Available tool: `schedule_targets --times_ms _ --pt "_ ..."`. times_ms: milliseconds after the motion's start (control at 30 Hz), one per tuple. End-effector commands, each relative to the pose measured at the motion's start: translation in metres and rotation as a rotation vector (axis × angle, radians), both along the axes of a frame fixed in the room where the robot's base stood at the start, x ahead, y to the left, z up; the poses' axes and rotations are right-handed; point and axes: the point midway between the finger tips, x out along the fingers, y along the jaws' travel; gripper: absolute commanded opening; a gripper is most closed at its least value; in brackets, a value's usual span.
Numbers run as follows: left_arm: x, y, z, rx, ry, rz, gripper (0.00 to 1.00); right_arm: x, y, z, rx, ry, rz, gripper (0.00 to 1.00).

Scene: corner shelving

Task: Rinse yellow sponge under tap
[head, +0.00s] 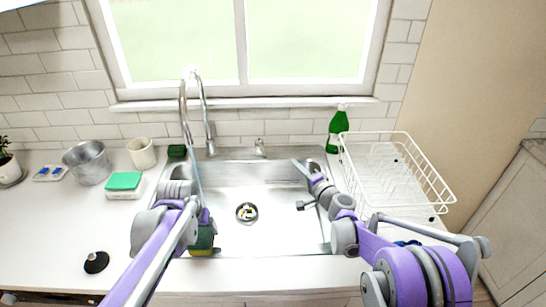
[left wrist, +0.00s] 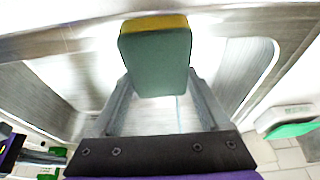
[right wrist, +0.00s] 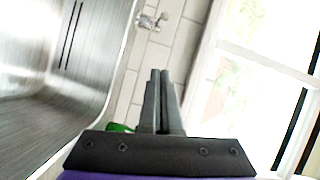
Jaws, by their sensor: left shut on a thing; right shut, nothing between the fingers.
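The yellow sponge (head: 204,239), with a dark green face and a yellow edge, is low at the left front of the sink (head: 285,237). My left gripper (head: 206,222) is shut on it. In the left wrist view the sponge (left wrist: 156,62) sits between the fingertips. The chrome tap (head: 184,105) arches over the sink's left side. A thin bluish stream (head: 197,176) runs from its spout down towards my left gripper; where it lands is hidden. My right gripper (head: 298,164) is shut and empty over the sink's right rear; its closed fingers (right wrist: 160,100) show in the right wrist view.
A green bottle (head: 337,130) and a white wire dish rack (head: 440,192) stand right of the sink. On the left counter are a metal pot (head: 88,163), a cream cup (head: 141,153), a bright green sponge (head: 124,181) and a black stopper (head: 96,262). The sink's middle is clear around the drain (head: 246,213).

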Motion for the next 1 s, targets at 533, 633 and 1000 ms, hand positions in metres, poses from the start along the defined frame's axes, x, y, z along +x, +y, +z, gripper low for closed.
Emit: schedule_targets --times_ms 533,633,1000 --pt "0.003 0.0 0.009 0.0 -0.005 0.0 0.09 0.078 0.033 -0.005 0.012 -0.003 -0.005 0.0" --pt "0.003 0.0 0.011 0.0 -0.006 0.0 0.09 0.096 0.041 -0.006 0.013 -0.003 -0.004 0.0" --pt "0.0 0.0 -0.001 0.0 0.001 0.0 0.09 0.087 0.078 -0.015 0.014 -0.002 -0.005 0.0"
